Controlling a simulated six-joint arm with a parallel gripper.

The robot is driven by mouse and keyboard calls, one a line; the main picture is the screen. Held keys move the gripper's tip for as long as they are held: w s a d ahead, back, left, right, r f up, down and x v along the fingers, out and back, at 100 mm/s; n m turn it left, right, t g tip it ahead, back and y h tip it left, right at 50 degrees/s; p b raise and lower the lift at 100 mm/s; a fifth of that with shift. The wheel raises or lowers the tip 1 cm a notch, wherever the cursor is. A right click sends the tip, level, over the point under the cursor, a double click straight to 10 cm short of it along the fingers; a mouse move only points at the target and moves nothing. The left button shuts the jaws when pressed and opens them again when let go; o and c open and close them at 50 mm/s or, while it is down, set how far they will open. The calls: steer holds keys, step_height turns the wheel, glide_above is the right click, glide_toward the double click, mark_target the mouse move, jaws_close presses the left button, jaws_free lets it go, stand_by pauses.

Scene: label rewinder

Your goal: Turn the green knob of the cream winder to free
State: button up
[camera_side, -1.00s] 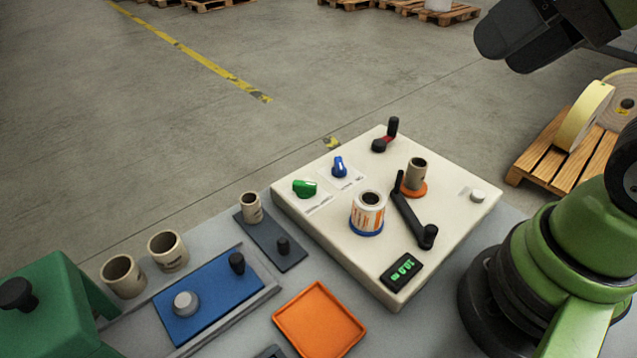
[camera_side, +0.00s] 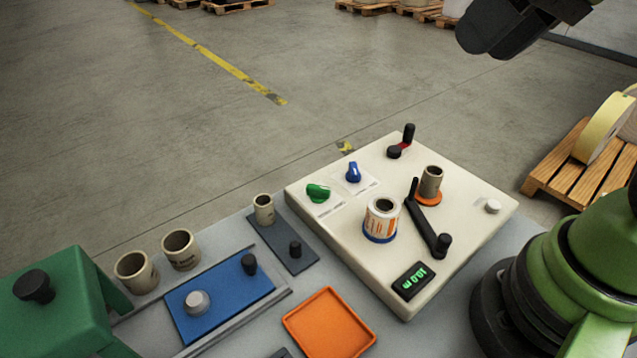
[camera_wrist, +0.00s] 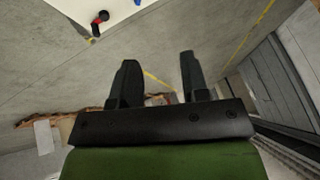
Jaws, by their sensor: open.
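The cream winder (camera_side: 440,225) stands on the grey bench in the side view. Its green knob (camera_side: 318,193) is near the left corner of the top; the label beside it is too small to read. My gripper (camera_wrist: 157,65) is open and empty in the wrist view. In the side view its dark body shows at the top right, high above and apart from the winder; its fingertips are not clear there. The wrist view shows only an edge of the winder (camera_wrist: 72,8); the green knob is out of that frame.
A blue knob (camera_side: 353,172) sits beside the green one. A red-and-black lever (camera_side: 402,142), a labelled roll (camera_side: 381,220), a cardboard core (camera_side: 431,182), a black crank (camera_side: 428,222) and a display (camera_side: 411,280) also stand on the winder. An orange tray (camera_side: 328,322) lies in front.

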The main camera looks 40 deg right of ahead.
steer(key=w+a+f+n+g, duration=0.3)
steer(key=w+f+n, duration=0.2)
steer(key=w, duration=0.6)
steer(key=n+g+h, duration=0.2)
steer(key=n+g, duration=0.1)
steer(key=n, duration=0.1)
glide_above(318, 187)
step_height(318, 187, down, 12)
step_height(318, 187, down, 10)
steer(key=shift+f, duration=0.1)
jaws_close()
